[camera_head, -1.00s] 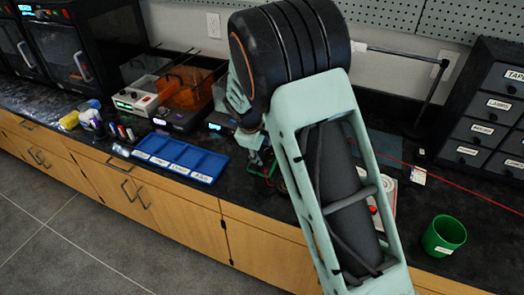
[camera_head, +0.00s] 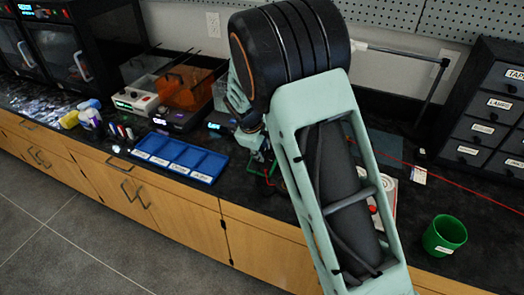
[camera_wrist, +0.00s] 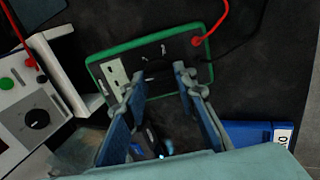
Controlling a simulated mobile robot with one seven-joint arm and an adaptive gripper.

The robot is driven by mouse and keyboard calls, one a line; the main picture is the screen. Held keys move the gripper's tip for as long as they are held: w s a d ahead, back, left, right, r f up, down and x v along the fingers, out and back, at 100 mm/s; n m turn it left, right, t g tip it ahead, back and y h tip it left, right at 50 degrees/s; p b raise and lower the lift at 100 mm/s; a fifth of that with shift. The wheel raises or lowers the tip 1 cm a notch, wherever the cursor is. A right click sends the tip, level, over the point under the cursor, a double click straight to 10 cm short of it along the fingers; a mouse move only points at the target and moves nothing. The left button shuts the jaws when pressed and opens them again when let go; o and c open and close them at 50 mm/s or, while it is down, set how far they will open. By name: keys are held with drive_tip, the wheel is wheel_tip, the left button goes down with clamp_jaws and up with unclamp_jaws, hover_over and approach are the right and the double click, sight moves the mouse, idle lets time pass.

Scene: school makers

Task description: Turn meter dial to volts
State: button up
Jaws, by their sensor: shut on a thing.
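The meter (camera_wrist: 115,72) is a dark panel with a green border, a pale block on its left side and small white marks near its top. Its dial (camera_wrist: 157,68) is dark and sits between my fingertips, largely hidden in shadow. My gripper (camera_wrist: 158,78) is shut on the dial, one finger on each side. A red lead plugs into the meter's right side. In the head view my arm hides most of the meter, and only a bit of its green edge (camera_head: 270,180) shows below my wrist.
A white device with a black knob (camera_wrist: 37,118) stands close on the left in the wrist view. A blue tray (camera_head: 180,158) lies left of my gripper. A green cup (camera_head: 444,235) stands on the right, with black drawers (camera_head: 480,130) behind it.

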drive_tip(key=m+b, duration=0.4)
drive_tip(key=m, duration=0.1)
drive_tip(key=shift+w+d+f, duration=0.1)
drive_tip(key=m+b, duration=0.3)
drive_tip(key=m, duration=0.3)
drive_tip(key=shift+r+m, duration=0.2)
drive_tip(key=shift+m, duration=0.1)
idle(0.4)
drive_tip(key=o, duration=1.2)
drive_tip(key=shift+c, duration=0.2)
drive_tip(key=v, duration=1.2)
